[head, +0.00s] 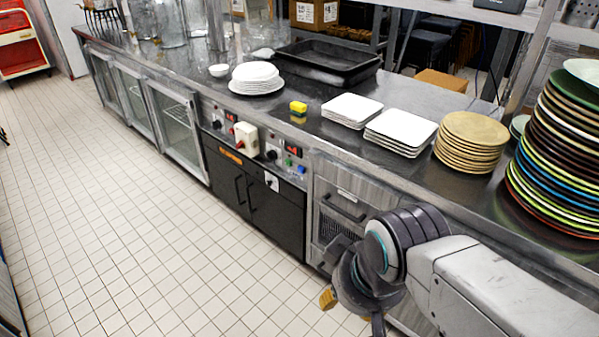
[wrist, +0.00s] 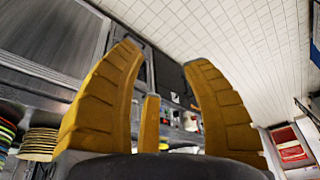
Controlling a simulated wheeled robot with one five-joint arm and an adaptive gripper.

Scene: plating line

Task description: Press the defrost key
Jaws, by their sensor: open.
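The control panel (head: 280,160) is set in the counter front, with a black knob, a red display and small coloured buttons. A green button (head: 288,163) and a blue button (head: 301,169) show on it. Labels are too small to read, so I cannot tell which key is defrost. My gripper (head: 328,298) hangs low in front of the counter, to the right of and below the panel, apart from it. In the wrist view my gripper (wrist: 165,55) has its yellow fingers spread, with nothing between them. The panel is small and partly hidden by a finger there.
A white box with a red knob (head: 246,139) sticks out left of the panel. Dark cabinet doors (head: 250,195) lie below it. The tiled floor (head: 150,220) in front is clear.

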